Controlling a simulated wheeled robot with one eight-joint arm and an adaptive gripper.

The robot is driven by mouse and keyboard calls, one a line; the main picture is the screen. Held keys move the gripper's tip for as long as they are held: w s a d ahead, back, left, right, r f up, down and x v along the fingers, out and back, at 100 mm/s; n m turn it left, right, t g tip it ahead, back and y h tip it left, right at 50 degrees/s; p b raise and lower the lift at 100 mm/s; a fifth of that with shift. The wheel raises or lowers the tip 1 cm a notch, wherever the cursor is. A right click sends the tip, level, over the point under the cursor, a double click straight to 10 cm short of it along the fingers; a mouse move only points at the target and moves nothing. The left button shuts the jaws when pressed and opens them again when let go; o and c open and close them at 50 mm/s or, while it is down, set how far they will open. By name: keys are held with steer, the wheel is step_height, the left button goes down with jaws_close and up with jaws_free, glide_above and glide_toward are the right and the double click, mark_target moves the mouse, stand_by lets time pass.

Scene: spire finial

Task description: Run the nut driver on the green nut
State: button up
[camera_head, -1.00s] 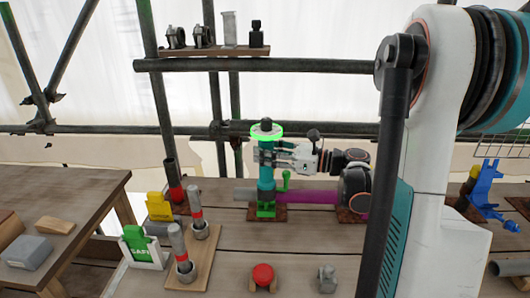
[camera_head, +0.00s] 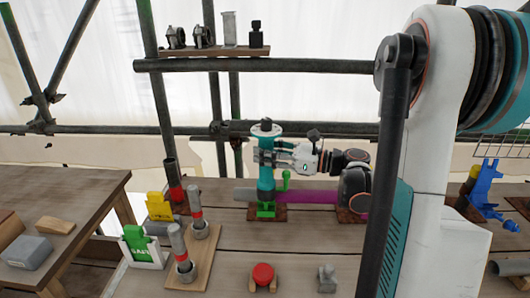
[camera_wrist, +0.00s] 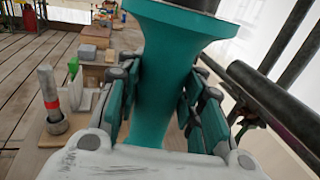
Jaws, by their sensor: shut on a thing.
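The nut driver (camera_head: 266,178) is a teal upright tool with a wide flange and a dark knob on top. It stands at the middle of the bench and also fills the middle of the wrist view (camera_wrist: 165,90). My gripper (camera_head: 264,157) is shut on its body just below the flange, with one finger on each side in the wrist view (camera_wrist: 165,108). A green nut-like piece (camera_head: 266,210) sits directly under the driver on a small brown base. The driver hides its upper part, so I cannot tell how fully they engage.
A grey and purple pipe (camera_head: 308,196) runs beside the driver, with a green lever (camera_head: 285,180) close by. Metal cylinders with red bands (camera_head: 197,218) stand on a board at left. A red knob (camera_head: 263,275) lies in front. Scaffold bars (camera_head: 300,131) cross behind.

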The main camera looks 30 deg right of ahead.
mark_target(272, 129)
stand_by(0.3)
steer(key=shift+r+p, duration=2.65)
steer(key=shift+r, duration=1.1)
steer(key=shift+f, duration=0.1)
